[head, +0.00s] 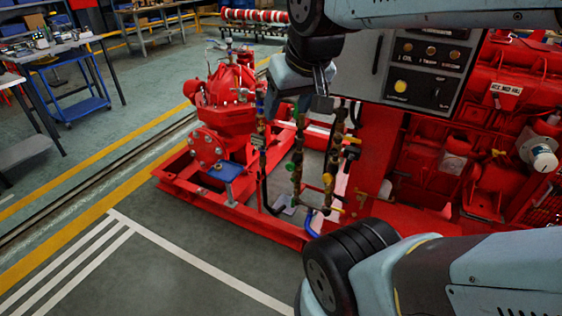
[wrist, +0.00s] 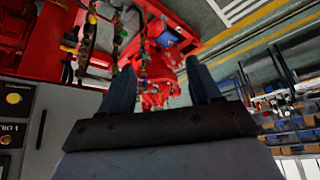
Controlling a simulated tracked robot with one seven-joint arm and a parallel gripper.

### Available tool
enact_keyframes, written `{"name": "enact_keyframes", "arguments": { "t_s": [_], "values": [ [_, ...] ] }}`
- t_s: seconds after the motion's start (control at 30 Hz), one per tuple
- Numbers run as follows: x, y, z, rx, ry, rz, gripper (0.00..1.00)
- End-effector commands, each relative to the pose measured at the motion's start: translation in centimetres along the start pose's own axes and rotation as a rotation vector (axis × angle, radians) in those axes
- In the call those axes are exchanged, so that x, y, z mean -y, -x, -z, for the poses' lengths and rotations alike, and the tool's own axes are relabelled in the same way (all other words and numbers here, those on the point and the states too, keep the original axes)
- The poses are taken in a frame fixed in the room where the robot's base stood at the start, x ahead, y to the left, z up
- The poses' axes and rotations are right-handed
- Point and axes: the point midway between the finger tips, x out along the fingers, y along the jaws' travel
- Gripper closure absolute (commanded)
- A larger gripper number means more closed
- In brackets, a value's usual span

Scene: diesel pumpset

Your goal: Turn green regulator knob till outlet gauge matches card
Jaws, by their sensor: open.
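The pipework (head: 298,170) hangs in the gap between the red pump and the control panel. Small green parts on it (head: 296,148) are probably the green regulator knob, but its shape is too small to be sure. The pipework also shows at the top of the wrist view (wrist: 118,35), upside down. I cannot pick out the outlet gauge's needle or the card. My gripper (head: 314,98) is above and in front of the pipework, seen partly end-on. In the wrist view its two blue fingers (wrist: 160,85) stand wide apart with nothing between them.
The red pump (head: 228,100) stands left on a red base frame (head: 235,215). A grey control panel (head: 425,70) and red engine (head: 510,130) are close on the right. Workbenches (head: 60,50) and a blue cart (head: 80,107) stand far left. The floor at front left is clear.

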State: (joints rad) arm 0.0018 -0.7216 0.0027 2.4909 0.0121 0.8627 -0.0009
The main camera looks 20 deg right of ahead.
Motion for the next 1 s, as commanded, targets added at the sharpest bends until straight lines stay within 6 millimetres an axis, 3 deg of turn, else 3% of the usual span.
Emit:
{"name": "enact_keyframes", "arguments": {
  "t_s": [0.1, 0.47, 0.7, 1.0],
  "values": [
    [0.6, -1.5, 2.6, -0.025, -0.009, 0.014, 0.26],
    [1.6, -8.8, 13.1, -0.175, -0.09, 0.056, 0.26],
    [1.6, -14.8, 19.1, -0.276, -0.158, 0.062, 0.26],
    [0.5, -23.2, 24.8, -0.399, -0.255, 0.037, 0.26]
  ]
}}
